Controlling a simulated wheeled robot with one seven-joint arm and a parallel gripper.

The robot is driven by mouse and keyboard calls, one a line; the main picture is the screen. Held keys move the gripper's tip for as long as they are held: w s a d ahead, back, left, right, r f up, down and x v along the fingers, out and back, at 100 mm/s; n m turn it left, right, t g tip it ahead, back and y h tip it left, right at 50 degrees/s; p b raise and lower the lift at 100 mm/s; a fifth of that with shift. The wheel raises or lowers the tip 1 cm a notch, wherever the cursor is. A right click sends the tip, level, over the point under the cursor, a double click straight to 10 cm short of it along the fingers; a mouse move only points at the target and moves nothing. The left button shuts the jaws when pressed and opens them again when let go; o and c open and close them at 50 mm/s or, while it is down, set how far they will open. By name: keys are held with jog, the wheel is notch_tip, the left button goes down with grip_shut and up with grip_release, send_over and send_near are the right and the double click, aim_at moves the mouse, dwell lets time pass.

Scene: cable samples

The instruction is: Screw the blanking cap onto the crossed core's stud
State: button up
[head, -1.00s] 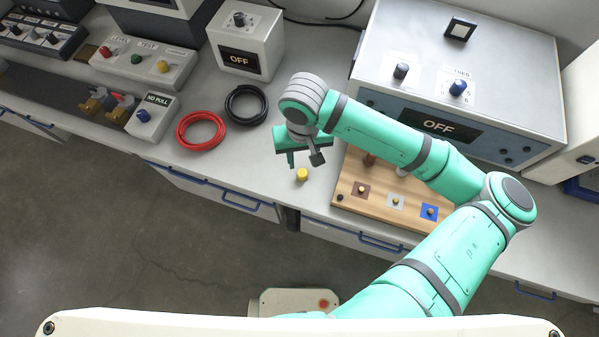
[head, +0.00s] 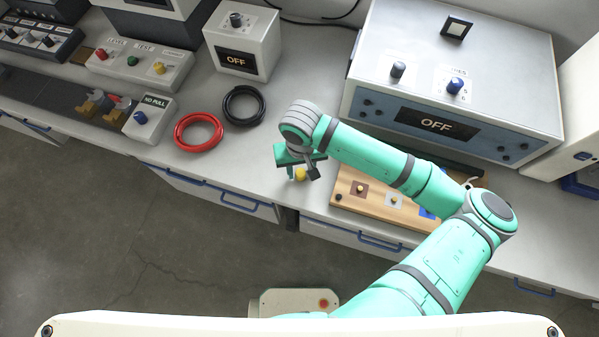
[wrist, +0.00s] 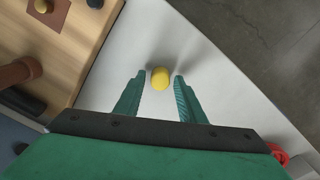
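The yellow blanking cap (head: 300,174) stands on the pale bench top, left of the wooden board. In the wrist view the cap (wrist: 160,78) shows between my gripper's two fingertips, with space on both sides. My gripper (head: 302,176) points down over it and is open; I cannot tell how far it still is above the cap. The wooden board (head: 345,199) carries brass studs on a brown patch (head: 355,193), a grey-white patch (head: 391,205) and a blue patch (head: 424,213). My arm partly hides the board. Which core is crossed I cannot tell.
A grey-blue test unit reading OFF (head: 437,124) stands behind the board. A red cable coil (head: 199,149) and a black coil (head: 262,117) lie to the left. In the wrist view a brown cylinder (wrist: 18,72) is on the board. The bench's front edge is close to the cap.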

aim_at(301, 172)
jog(key=c, duration=0.8)
jog(key=shift+o, duration=0.2)
jog(key=shift+r, duration=2.5)
jog(key=shift+w, duration=0.1)
